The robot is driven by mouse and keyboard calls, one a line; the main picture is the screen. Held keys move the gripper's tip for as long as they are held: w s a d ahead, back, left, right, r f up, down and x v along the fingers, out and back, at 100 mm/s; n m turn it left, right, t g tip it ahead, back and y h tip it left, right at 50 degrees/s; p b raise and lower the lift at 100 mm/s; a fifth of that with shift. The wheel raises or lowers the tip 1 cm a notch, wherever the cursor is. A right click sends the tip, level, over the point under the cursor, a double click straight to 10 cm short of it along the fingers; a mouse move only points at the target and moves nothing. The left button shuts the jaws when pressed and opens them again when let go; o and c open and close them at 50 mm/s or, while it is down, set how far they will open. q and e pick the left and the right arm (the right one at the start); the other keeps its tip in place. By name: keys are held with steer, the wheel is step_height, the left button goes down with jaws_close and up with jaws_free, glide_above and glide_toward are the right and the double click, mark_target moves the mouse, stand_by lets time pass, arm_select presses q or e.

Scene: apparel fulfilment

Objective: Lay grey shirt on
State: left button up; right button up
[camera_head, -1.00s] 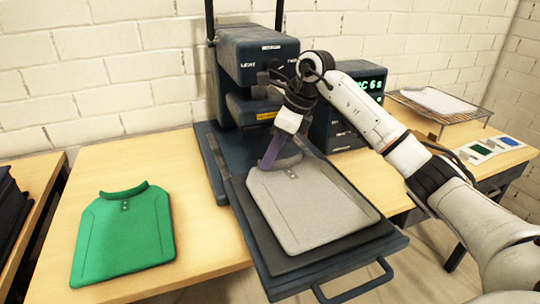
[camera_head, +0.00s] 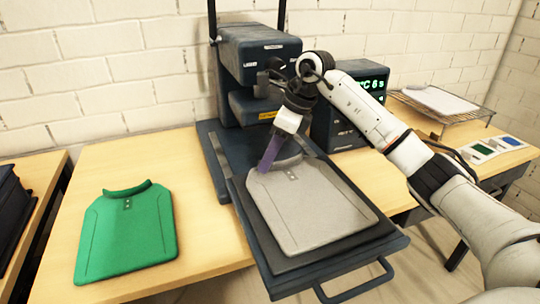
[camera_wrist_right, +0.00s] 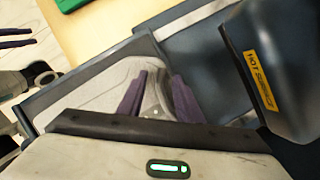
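The grey shirt (camera_head: 312,208) lies flat, collar toward the press, on the dark pulled-out lower plate (camera_head: 372,240) of the heat press. It also shows in the right wrist view (camera_wrist_right: 92,92). My right gripper (camera_head: 267,168) is over the collar end of the shirt, pointing down. In the wrist view its two purple fingers (camera_wrist_right: 160,97) stand apart, with grey cloth visible between and around them. I cannot tell whether the fingertips touch the shirt.
The press head (camera_head: 258,62) stands just behind my right gripper; its yellow label reads HOT in the wrist view. A green shirt (camera_head: 127,235) lies on the wooden table at left. A wire rack (camera_head: 455,115) with a pale flat item stands at right. A handle (camera_head: 355,290) juts from the plate's front.

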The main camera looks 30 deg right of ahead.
steer(key=v, duration=1)
steer(key=shift+d, duration=0.1)
